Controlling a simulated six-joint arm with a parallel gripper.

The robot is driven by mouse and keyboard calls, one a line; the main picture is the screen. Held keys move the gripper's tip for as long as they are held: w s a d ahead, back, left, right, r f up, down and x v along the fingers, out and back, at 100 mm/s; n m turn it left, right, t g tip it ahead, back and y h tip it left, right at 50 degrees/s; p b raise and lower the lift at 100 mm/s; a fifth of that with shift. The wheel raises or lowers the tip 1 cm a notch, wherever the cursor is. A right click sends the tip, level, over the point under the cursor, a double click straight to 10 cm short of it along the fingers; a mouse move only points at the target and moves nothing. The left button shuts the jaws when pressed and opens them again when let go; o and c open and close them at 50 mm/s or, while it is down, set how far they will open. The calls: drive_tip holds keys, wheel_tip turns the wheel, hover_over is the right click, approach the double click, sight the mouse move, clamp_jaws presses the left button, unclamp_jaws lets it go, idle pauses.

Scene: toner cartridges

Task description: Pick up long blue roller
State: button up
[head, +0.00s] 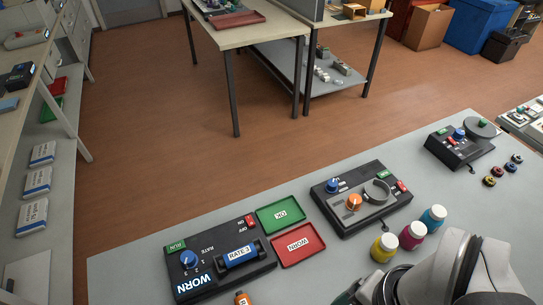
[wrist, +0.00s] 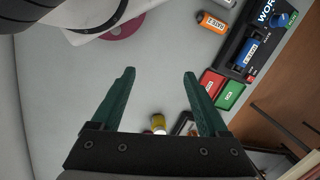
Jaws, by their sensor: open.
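The long blue roller (head: 240,256) has a pale label and black ends. It lies in the black device marked WORN (head: 215,279), at the front left of the table in the head view. It also shows at the upper right of the wrist view (wrist: 252,48), still seated in the device. My gripper (wrist: 158,75) is open, with two green fingers spread apart and nothing between them. The roller is well to the right of the fingers in the wrist view, and apart from them. In the head view my arm is at the lower right, and the fingertips are not visible.
Yellow (head: 384,248), magenta (head: 412,236) and cyan (head: 433,219) bottles stand near my arm.

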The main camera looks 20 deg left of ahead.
drive_tip(key=w+a+r+h, duration=0.2)
drive_tip(key=w+a, duration=0.4)
drive_tip(key=w, duration=0.1)
drive_tip(key=m+t+h, duration=0.2)
drive_tip(key=m, duration=0.1)
approach(238, 254)
drive_tip(key=shift+t, duration=0.3)
drive_tip(key=x, duration=1)
drive_tip(key=shift+s, duration=0.25)
drive_tip(key=shift+a, duration=0.1)
clamp_jaws()
